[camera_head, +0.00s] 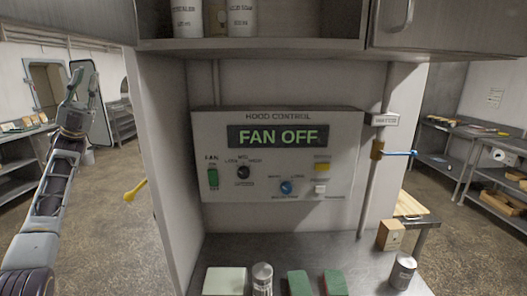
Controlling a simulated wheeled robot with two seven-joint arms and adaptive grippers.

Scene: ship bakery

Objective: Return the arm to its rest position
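My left arm comes in from the left edge and reaches upward. My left gripper (82,82) is raised, with its fingers pointing up. The fingers look apart, with nothing seen between them. It is in open air, left of the hood control cabinet and clear of it. My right gripper is not in view. The hood control panel (278,190) faces me at the middle, and its display (279,136) reads "FAN OFF".
A yellow lever (135,191) sticks out left of the cabinet side, near my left arm. A blue-handled valve (398,153) is on the right pipe. Cans, a pale block and green-and-red pads stand on the counter (225,250). A shelf (260,46) overhangs it. Floor is open at left.

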